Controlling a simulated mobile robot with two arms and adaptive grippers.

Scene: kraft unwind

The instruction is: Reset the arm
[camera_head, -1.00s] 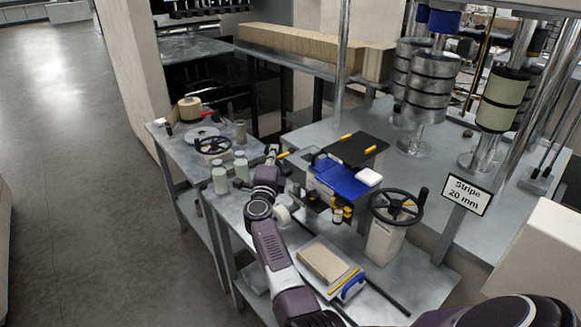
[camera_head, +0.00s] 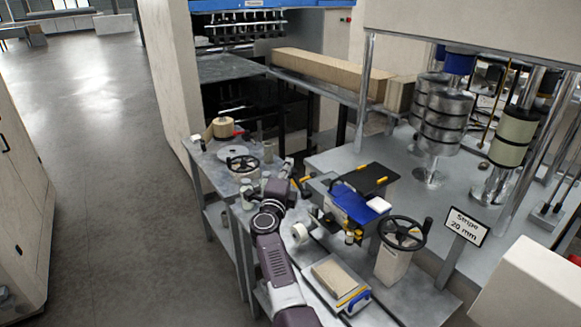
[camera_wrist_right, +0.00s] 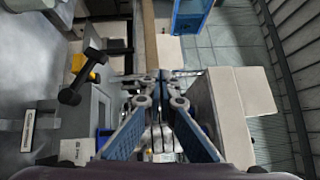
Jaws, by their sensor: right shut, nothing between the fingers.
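My right arm (camera_head: 272,250) reaches up from the bottom of the head view, over the near workbench. Its gripper (camera_head: 287,168) is at the far end, small and partly hidden by the wrist. In the right wrist view the right gripper (camera_wrist_right: 164,84) shows its two blue-padded fingers drawn together, with nothing held. My left gripper is not in view.
Near the arm are a tape roll (camera_head: 299,234), a black handwheel (camera_head: 404,233), a tray with a tan block (camera_head: 338,278) and a blue-topped stand (camera_head: 355,203). Metal rollers (camera_head: 440,125) stand on the right bench. The floor (camera_head: 90,180) at left is clear.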

